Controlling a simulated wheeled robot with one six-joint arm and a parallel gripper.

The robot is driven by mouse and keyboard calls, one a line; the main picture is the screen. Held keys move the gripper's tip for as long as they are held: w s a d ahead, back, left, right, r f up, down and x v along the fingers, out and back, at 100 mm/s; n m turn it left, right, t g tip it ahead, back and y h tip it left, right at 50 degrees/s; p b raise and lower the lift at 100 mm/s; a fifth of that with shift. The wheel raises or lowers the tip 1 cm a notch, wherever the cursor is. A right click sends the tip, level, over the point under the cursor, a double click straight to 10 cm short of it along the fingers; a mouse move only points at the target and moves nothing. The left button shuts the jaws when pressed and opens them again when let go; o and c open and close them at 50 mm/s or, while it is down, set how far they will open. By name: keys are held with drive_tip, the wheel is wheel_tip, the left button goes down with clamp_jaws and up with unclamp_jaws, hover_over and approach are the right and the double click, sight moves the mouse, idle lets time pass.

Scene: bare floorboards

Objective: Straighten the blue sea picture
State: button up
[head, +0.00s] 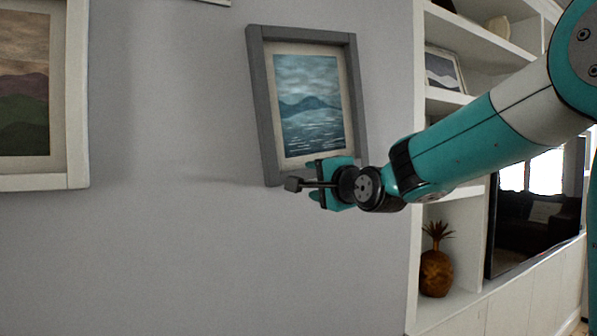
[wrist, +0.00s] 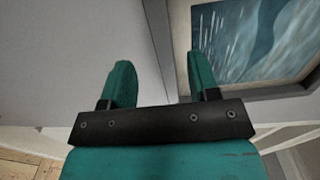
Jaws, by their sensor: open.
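The blue sea picture (head: 308,105) hangs on the grey wall in a grey frame. It is tilted, with its top leaning left and its lower end shifted right. My gripper (head: 322,182) is open at the frame's lower edge and covers part of it in the head view. In the wrist view my gripper (wrist: 161,75) has its left finger over bare wall and its right finger over the lower corner of the picture (wrist: 245,40). The frame's side edge runs between the fingers. I cannot tell whether either finger touches the frame.
Another picture with a pale frame (head: 77,110) hangs at the left. A white shelf unit (head: 455,200) stands at the right, with a pineapple ornament (head: 436,270), a small framed picture (head: 443,70) and a dark television (head: 530,225). The wall between the two hanging pictures is clear.

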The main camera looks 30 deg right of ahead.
drive_tip(key=w+p, duration=0.3)
drive_tip(key=w, duration=0.5)
drive_tip(key=shift+w, duration=0.2)
drive_tip(key=shift+c, duration=0.4)
